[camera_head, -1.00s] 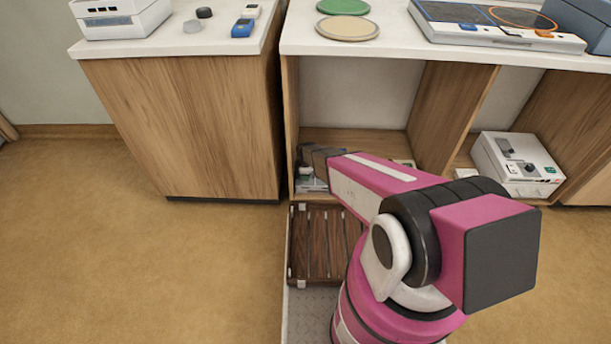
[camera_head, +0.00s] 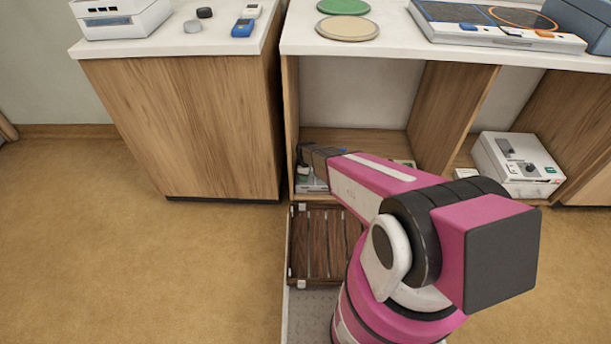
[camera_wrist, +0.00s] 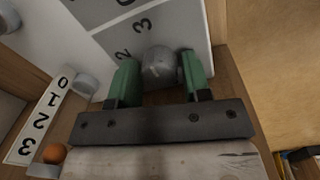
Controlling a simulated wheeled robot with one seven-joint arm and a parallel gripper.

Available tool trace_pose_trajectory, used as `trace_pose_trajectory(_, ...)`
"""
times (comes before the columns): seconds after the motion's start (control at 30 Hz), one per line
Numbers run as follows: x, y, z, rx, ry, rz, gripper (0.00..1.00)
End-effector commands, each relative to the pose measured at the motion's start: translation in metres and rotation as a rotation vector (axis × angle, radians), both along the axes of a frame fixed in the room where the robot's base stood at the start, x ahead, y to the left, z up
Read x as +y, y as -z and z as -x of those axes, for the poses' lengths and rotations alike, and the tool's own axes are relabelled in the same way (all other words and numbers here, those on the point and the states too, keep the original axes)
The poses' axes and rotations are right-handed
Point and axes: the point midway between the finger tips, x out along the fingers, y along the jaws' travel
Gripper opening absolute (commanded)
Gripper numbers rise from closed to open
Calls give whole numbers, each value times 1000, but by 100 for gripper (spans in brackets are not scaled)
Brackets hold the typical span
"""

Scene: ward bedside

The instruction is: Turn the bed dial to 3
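In the wrist view a round grey dial (camera_wrist: 159,64) stands on a light grey panel (camera_wrist: 182,22) with the digits 2 and 3 beside it. The green fingers of my gripper (camera_wrist: 160,77) stand on both sides of this dial, with no clear gap left. Any pointer mark on the dial is too blurred to read. In the head view my gripper (camera_head: 318,156) reaches into the left open compartment of the counter, and the dial cannot be made out there.
Left of the dial in the wrist view are a white strip (camera_wrist: 38,120) numbered 0 to 3, another grey knob (camera_wrist: 86,81) and an orange ball (camera_wrist: 54,153). In the head view a white box with controls (camera_head: 517,163) stands in the right compartment. Compartment walls flank my gripper.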

Motion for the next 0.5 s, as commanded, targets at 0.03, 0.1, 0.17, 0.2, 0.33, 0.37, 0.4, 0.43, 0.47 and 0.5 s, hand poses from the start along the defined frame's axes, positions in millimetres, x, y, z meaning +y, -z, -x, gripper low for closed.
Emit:
trace_pose_trajectory(0.03, 0, 0, 0, 0, 0, 0, 60)
trace_pose_trajectory(0.1, 0, 0, 0, 0, -1, 0, 60)
trace_pose_trajectory(0.17, 0, 0, 0, 0, -1, 0, 60)
trace_pose_trajectory(0.2, 0, 0, 0, 0, -1, 0, 60)
trace_pose_trajectory(0.33, 0, 0, 0, 0, -2, 0, 60)
trace_pose_trajectory(0.37, 0, -1, 0, 0, -2, 0, 60)
trace_pose_trajectory(0.4, 0, -2, 0, 0, -2, 0, 60)
trace_pose_trajectory(0.43, 0, -4, 1, 0, -2, 0, 60)
trace_pose_trajectory(0.47, 0, -5, 1, 0, -2, 0, 60)
trace_pose_trajectory(0.5, 0, -8, 1, 0, -2, 1, 60)
